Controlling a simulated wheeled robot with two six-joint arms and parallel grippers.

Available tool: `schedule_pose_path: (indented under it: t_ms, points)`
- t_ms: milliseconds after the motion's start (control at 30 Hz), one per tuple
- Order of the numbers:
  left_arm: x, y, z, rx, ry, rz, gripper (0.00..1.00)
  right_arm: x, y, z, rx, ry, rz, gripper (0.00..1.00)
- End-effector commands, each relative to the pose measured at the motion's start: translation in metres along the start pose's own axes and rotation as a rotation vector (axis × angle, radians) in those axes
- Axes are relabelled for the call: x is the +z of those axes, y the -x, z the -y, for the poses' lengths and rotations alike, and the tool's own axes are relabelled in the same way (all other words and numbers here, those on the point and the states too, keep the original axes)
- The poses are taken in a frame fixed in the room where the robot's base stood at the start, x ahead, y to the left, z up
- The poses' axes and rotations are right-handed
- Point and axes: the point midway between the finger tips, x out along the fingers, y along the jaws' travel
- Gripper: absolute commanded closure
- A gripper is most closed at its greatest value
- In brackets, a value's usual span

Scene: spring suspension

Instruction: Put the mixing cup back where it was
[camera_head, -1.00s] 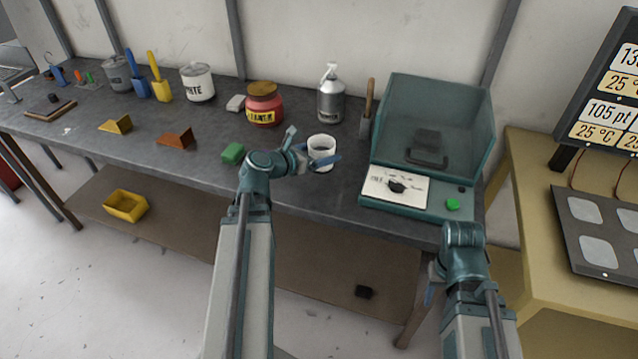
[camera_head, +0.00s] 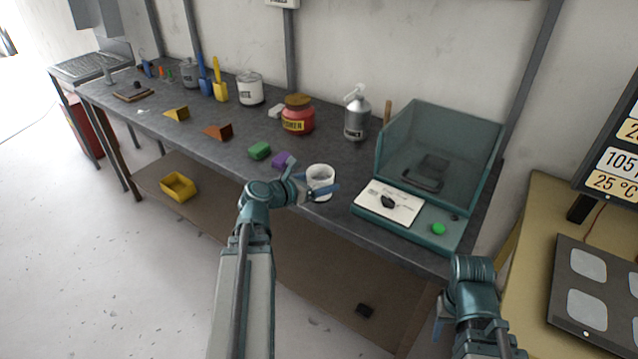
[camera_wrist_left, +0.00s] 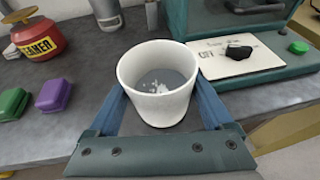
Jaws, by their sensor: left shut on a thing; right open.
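The white mixing cup (camera_head: 320,178) is held upright between the blue fingers of my left gripper (camera_head: 312,188), near the front edge of the bench. In the left wrist view the cup (camera_wrist_left: 158,88) sits between both fingers of the left gripper (camera_wrist_left: 160,108), with a little grey and white matter inside. I cannot tell whether its base touches the bench. My right gripper (camera_head: 440,312) is low at the right, in front of the bench and empty; its fingers are mostly hidden.
The teal machine with a clear hood (camera_head: 436,150) stands right of the cup. Green (camera_head: 260,150) and purple (camera_head: 283,159) blocks lie to its left. A red jar (camera_head: 298,118) and a silver bottle (camera_head: 356,118) stand behind. The grey bench (camera_head: 240,132) has free room in front of the jar.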

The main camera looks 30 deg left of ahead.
Motion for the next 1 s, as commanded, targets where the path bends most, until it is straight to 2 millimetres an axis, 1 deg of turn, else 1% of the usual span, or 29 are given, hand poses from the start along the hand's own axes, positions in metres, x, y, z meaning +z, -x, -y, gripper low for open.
schedule_pose_path:
  t_ms: [33, 100, 300, 433, 567, 667, 767, 1000]
  points:
    - [-0.002, 0.008, -0.010, 0.020, 0.008, 0.001, 0.96, 0.000, 0.001, 0.000, 0.000, 0.000, 0.000, 0.50]
    - [-0.006, 0.019, -0.024, 0.044, 0.017, 0.000, 0.96, 0.000, 0.001, 0.000, 0.000, 0.000, 0.000, 0.50]
    - [-0.017, 0.052, -0.059, 0.114, 0.041, 0.000, 0.96, 0.000, 0.002, 0.000, 0.000, 0.000, 0.000, 0.50]
    - [-0.021, 0.064, -0.070, 0.138, 0.050, 0.001, 0.96, 0.000, 0.002, 0.000, 0.000, 0.000, 0.000, 0.50]
    - [-0.022, 0.067, -0.073, 0.144, 0.052, 0.001, 0.96, 0.000, 0.002, 0.000, 0.000, 0.000, 0.000, 0.50]
    - [-0.021, 0.062, -0.074, 0.143, 0.052, 0.001, 0.96, 0.000, 0.002, 0.000, 0.000, 0.000, 0.000, 0.50]
    - [-0.017, 0.048, -0.076, 0.139, 0.052, 0.001, 0.96, 0.000, 0.000, 0.000, 0.000, 0.000, 0.000, 0.50]
    - [-0.003, -0.009, -0.082, 0.139, 0.050, 0.001, 0.96, 0.000, -0.006, 0.001, 0.000, 0.000, 0.000, 0.50]
